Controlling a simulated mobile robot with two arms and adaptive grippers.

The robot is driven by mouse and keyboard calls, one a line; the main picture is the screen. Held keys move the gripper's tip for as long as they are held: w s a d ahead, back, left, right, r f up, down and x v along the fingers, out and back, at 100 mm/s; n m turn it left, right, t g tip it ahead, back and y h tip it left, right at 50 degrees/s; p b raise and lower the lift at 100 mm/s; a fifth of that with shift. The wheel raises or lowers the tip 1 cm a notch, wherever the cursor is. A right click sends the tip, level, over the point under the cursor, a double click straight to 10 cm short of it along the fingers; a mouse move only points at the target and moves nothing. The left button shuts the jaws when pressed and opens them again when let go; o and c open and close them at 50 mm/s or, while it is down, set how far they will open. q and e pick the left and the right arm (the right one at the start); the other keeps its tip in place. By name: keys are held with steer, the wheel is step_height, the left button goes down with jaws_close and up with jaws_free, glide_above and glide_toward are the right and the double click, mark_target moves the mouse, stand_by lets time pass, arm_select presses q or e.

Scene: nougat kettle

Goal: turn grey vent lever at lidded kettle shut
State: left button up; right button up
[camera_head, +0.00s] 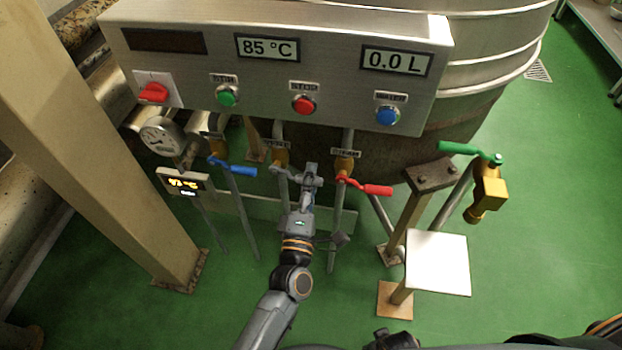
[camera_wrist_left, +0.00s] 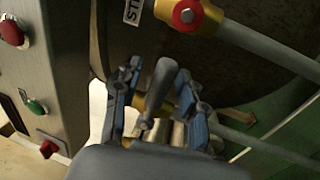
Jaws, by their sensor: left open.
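The grey vent lever (camera_head: 280,169) is on the middle pipe, under the control panel; in the head view my gripper covers part of it. In the left wrist view the grey lever (camera_wrist_left: 161,88) stands between the two blue-grey fingers. My left gripper (camera_head: 309,180) is open, with one finger on each side of the lever. In the left wrist view the open gripper (camera_wrist_left: 162,72) shows gaps beside the lever, and I see no firm grip. The large metal kettle (camera_head: 480,55) stands behind the panel.
A red lever (camera_head: 372,189) on a brass valve sits close to the right of my left gripper. A blue lever (camera_head: 232,168) is to the left. The control panel (camera_head: 270,75) hangs above. A green-handled tap (camera_head: 470,149) and a white plate (camera_head: 437,262) stand further right.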

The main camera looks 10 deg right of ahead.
arm_select(q)
steer(key=v, duration=1.2)
steer(key=shift+f, duration=0.1)
